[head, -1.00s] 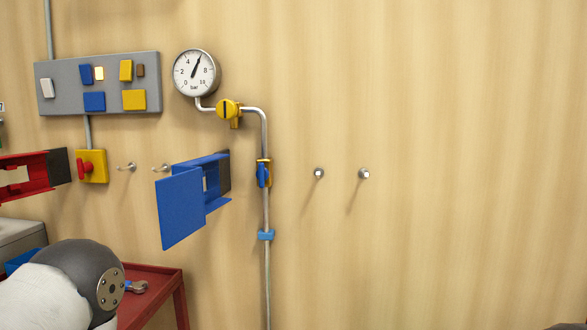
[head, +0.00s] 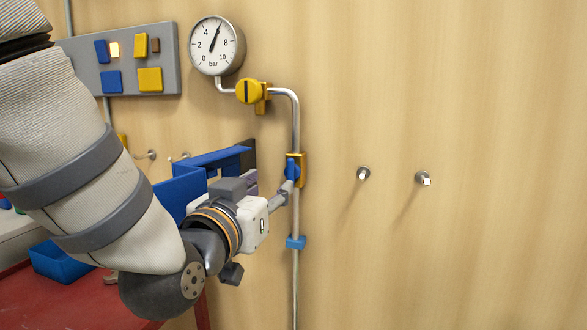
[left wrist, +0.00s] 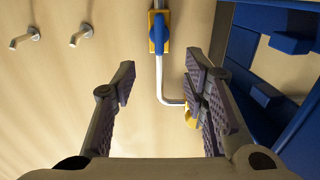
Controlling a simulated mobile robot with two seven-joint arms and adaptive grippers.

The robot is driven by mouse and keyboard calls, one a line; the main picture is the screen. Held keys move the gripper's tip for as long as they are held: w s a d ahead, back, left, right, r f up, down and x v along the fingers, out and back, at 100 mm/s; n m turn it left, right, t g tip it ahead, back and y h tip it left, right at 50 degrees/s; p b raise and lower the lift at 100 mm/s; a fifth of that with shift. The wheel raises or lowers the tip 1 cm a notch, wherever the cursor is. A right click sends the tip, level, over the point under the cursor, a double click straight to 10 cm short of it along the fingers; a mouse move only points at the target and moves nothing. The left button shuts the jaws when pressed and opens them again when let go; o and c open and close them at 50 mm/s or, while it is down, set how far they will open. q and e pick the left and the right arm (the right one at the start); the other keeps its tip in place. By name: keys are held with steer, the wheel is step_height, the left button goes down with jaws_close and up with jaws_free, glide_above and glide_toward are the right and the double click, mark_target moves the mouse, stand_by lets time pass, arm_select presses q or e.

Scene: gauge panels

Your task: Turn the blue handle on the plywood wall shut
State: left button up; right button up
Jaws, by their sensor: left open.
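The blue handle (head: 291,168) sits on a yellow valve body on the steel pipe, on the plywood wall. It looks upright, in line with the pipe, in the head view. In the left wrist view the handle (left wrist: 158,34) is at top centre, beyond the fingertips. My left gripper (head: 284,192) is just below and left of the handle in the head view, partly overlapping the pipe. In the left wrist view its two fingers (left wrist: 161,88) are wide apart with nothing between them but wall and pipe behind. My right gripper is in neither view.
A blue open box (head: 183,188) juts from the wall left of the valve, close to my gripper. A yellow knob (head: 249,91) and a gauge (head: 217,46) are above. Two pegs (head: 363,173) stick out at right. A red table (head: 90,300) stands below left.

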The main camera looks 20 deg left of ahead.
mark_target(289, 170)
arm_select(q)
steer(key=w, duration=1)
steer(key=shift+w+d, duration=0.2)
steer(key=shift+w, duration=0.15)
steer(key=shift+c, duration=0.2)
jaws_close()
